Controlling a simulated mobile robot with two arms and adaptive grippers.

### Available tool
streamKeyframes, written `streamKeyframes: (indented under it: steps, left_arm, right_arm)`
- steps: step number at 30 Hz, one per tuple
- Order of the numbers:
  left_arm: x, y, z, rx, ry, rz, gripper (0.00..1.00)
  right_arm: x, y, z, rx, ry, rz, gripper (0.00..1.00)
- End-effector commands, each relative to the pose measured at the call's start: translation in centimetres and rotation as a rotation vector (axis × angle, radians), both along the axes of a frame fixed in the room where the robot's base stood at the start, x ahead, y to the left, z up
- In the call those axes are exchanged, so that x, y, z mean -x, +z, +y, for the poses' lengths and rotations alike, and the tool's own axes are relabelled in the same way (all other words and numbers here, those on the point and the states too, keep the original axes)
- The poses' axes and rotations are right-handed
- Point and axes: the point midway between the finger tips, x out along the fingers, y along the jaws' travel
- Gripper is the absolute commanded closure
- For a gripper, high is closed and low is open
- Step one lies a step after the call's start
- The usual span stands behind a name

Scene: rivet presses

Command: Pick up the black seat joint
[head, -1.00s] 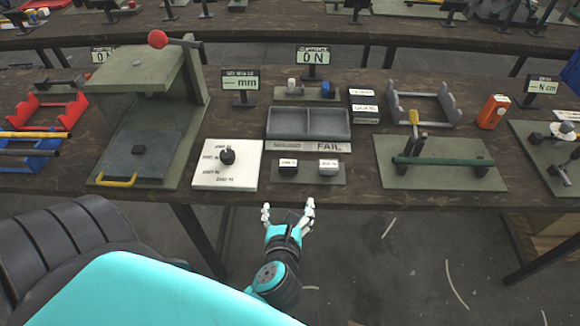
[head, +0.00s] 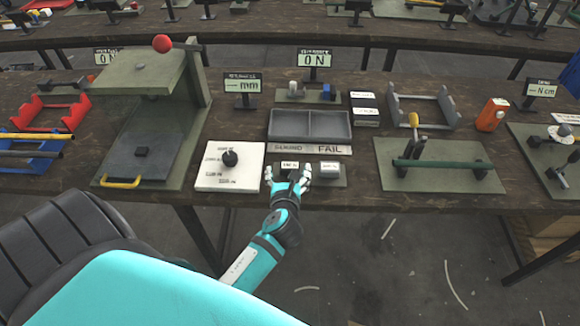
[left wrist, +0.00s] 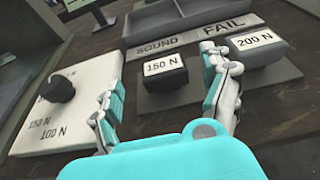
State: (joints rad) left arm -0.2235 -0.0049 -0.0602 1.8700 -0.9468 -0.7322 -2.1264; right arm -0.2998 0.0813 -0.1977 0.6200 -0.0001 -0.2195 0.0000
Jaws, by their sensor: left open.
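A black block labelled 150 N, which fits the black seat joint, sits on a small green base plate (head: 339,178) at the table's front edge. In the left wrist view the black block (left wrist: 163,73) shows clearly between and beyond the fingers. A grey block labelled 200 N (head: 329,168) stands to its right. My left gripper (head: 287,173) is open and empty. Its fingers reach over the table edge on either side of the black block's front, which they partly cover in the head view. I cannot tell whether they touch it. My right gripper is not in view.
A white dial plate with a black knob (head: 230,158) lies just left of my gripper. A grey two-part tray marked SOUND and FAIL (head: 310,139) stands behind the blocks. A green press (head: 150,75) is further left, and a fixture with a green bar (head: 440,164) is right.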

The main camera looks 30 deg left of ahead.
Motion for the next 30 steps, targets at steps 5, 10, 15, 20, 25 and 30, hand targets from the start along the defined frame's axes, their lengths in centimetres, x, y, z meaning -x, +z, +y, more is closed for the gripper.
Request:
streamKeyframes:
  steps: [5, 10, 15, 20, 25, 30]
  left_arm:
    - [-2.5, -0.8, 1.0, 0.000, 0.001, 0.000, 0.19]
    - [-3.4, -1.3, 1.6, 0.001, 0.001, 0.001, 0.19]
    - [-3.4, -1.3, 1.6, 0.001, 0.000, 0.000, 0.19]
    - [-3.4, -1.3, 1.6, 0.001, 0.000, 0.001, 0.36]
    - [-3.3, -1.3, 1.6, 0.001, 0.000, 0.001, 0.58]
    - [-3.3, -1.3, 1.6, 0.000, 0.000, 0.000, 0.79]
  right_arm:
    - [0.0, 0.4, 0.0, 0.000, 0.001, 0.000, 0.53]
    - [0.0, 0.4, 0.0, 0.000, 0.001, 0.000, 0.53]
    - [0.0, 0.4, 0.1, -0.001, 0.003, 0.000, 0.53]
    - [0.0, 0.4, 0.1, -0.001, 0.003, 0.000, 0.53]
    - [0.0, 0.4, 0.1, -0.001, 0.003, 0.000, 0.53]
    - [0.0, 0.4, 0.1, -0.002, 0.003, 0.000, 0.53]
